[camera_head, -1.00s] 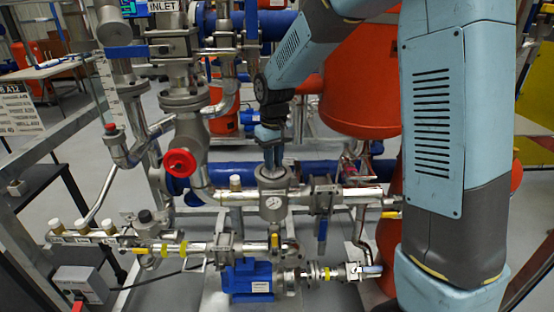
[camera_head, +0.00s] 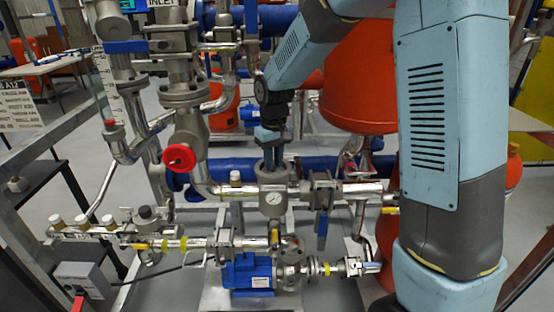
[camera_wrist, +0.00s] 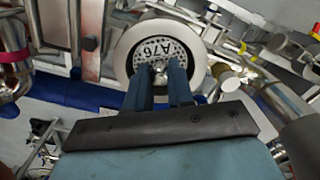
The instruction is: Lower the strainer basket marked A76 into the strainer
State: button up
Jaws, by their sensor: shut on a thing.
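In the wrist view the strainer basket marked A76 (camera_wrist: 150,48) shows as a perforated metal disc with dark lettering, inside the round rim of the strainer (camera_wrist: 122,55). My gripper (camera_wrist: 160,72) is over it, with its two blue fingers close together, shut on the basket. The held part between the fingertips is mostly hidden. The basket is hidden there by the strainer wall.
Pipes and a valve (camera_head: 322,190) stand right of the strainer. A red handwheel (camera_head: 179,157) is to its left. A blue pump (camera_head: 247,273) sits below. A large red vessel (camera_head: 358,90) stands behind my arm. Horizontal blue pipes run behind the strainer.

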jog(key=shift+f, duration=0.9)
dwell(0.5)
jog(key=o, duration=0.9)
jog(key=shift+o, duration=0.4)
jog(key=shift+o, duration=1.1)
jog(key=shift+r, duration=0.1)
jog(key=shift+r, duration=3.65)
